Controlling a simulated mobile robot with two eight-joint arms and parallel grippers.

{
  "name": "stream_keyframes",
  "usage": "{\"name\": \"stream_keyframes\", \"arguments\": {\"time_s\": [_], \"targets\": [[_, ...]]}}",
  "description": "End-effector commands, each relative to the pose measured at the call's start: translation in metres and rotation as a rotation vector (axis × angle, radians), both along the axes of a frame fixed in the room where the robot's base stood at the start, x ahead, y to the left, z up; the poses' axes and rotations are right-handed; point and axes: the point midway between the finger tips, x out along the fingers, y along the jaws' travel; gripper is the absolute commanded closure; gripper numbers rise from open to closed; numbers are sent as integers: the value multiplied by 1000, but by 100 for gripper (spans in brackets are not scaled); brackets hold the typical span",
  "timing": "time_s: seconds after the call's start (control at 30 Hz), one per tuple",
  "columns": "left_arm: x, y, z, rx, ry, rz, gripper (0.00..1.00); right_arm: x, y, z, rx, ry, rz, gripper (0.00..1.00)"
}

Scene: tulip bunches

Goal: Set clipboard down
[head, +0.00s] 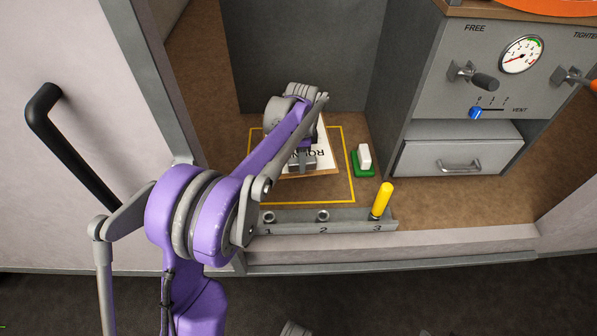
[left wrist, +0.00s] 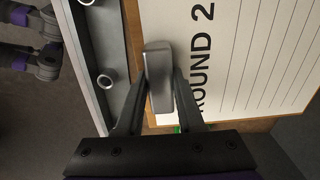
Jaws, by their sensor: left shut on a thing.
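The clipboard (head: 325,158) is a brown board with a white sheet, inside the yellow square outline (head: 350,180) on the brown counter. I cannot tell whether it rests on the counter or hangs just above it. In the left wrist view its lined sheet (left wrist: 245,60) reads "ROUND 2". My left gripper (head: 303,160) is over the clipboard's near left part and partly hides it. In the left wrist view my left gripper (left wrist: 158,85) has its dark fingers shut on the clipboard's grey metal clip (left wrist: 158,65).
A green and white block (head: 364,160) stands just right of the outline. A grey rail (head: 300,228) with numbered sockets runs along the front; a yellow peg (head: 382,200) stands at 3. A grey control cabinet (head: 470,100) is at right, and a dark panel (head: 300,50) closes the back.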

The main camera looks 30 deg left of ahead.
Motion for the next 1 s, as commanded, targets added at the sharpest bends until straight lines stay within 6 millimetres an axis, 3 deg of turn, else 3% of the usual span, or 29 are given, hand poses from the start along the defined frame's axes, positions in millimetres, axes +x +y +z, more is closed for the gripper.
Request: {"name": "stream_keyframes", "arguments": {"time_s": [0.03,0.17,0.43,0.67,0.87,1.0], "targets": [[2,6,-10,1,1,-33,100,0,0,-13,0,4,0,50],[5,13,-17,2,-2,-90,100,1,0,-21,0,7,0,50],[6,13,-62,2,-3,-102,100,1,0,-33,0,11,0,50],[6,13,-81,2,-3,-101,100,2,0,-37,0,13,0,50],[6,13,-109,2,-3,-100,100,2,0,-46,0,16,0,50],[5,13,-110,2,-3,-100,100,2,0,-45,0,16,0,50]]}}
